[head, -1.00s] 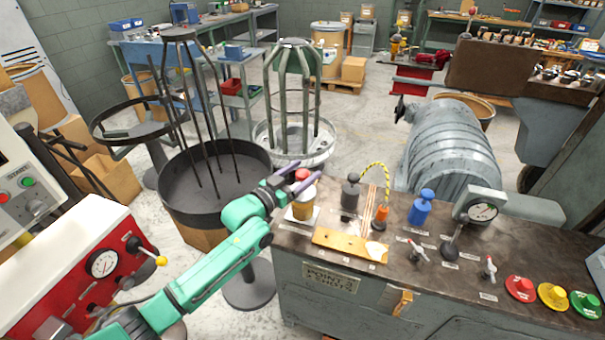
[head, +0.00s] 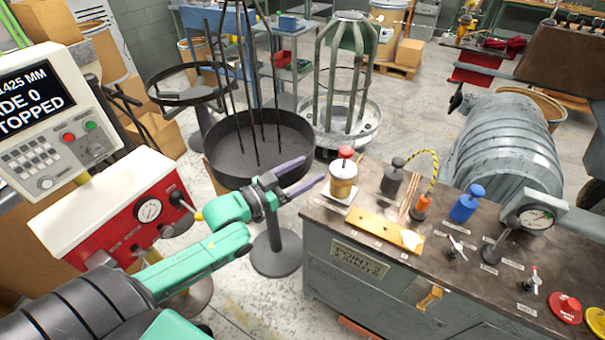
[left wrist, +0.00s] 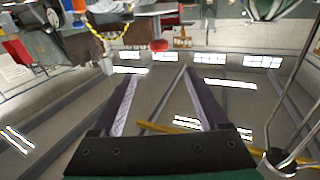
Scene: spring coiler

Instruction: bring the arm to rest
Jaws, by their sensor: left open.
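My left arm, green, comes in from the lower left in the head view. Its left gripper (head: 305,177) is open and empty, with two purple-grey fingers pointing right, in the air left of the workbench (head: 345,262). The fingers also show spread apart in the left wrist view (left wrist: 160,102), with nothing between them. A yellow pot with a red knob (head: 343,178) stands on the bench corner, just right of the fingertips and apart from them. My right gripper does not show.
A red machine box (head: 110,228) with a gauge and a grey control panel (head: 55,120) stand at left. A black round tray (head: 225,148) with upright rods is behind the gripper. A green-grey cage (head: 345,75) stands farther back. A grey ribbed machine (head: 505,150) is at right.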

